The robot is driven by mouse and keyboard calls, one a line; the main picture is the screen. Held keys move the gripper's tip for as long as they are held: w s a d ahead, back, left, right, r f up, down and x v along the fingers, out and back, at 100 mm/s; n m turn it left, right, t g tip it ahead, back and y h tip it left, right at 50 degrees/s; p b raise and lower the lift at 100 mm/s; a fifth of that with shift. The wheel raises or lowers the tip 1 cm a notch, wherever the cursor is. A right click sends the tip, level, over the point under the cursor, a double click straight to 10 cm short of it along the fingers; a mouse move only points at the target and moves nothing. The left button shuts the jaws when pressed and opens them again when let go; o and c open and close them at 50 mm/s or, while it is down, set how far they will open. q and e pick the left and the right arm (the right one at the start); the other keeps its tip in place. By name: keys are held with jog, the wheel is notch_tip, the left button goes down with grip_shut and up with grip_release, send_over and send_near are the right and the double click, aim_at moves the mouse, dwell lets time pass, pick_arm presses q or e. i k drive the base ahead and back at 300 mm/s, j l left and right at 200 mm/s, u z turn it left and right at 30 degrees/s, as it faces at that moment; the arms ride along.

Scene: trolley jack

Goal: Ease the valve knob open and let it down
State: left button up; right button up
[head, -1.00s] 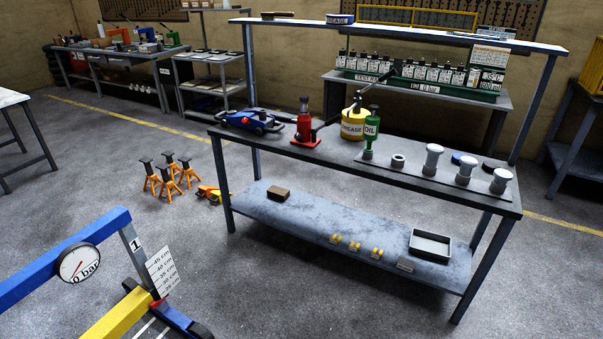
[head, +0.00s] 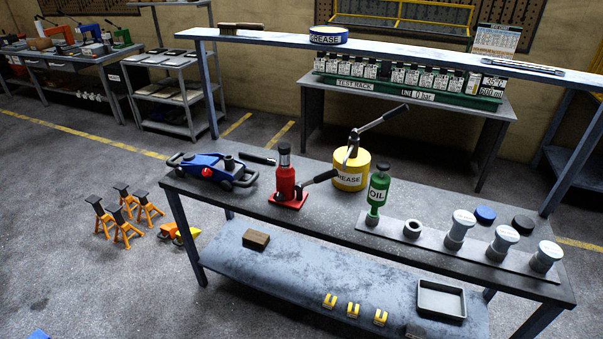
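A blue trolley jack (head: 212,171) stands on the left end of the workbench (head: 330,220). A round red part (head: 206,172) shows on its near side; I cannot tell whether this is the valve knob. A dark bar (head: 257,158) lies behind its right end. A red bottle jack (head: 286,182) with a dark lever stands upright to its right. Neither of my grippers is in view.
Orange axle stands (head: 127,212) are on the floor at left. Floor in the left foreground is mostly clear.

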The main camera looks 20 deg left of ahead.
aim_at(278, 197)
jog(key=i+j+z, duration=0.45)
jog(key=i+j, duration=0.5)
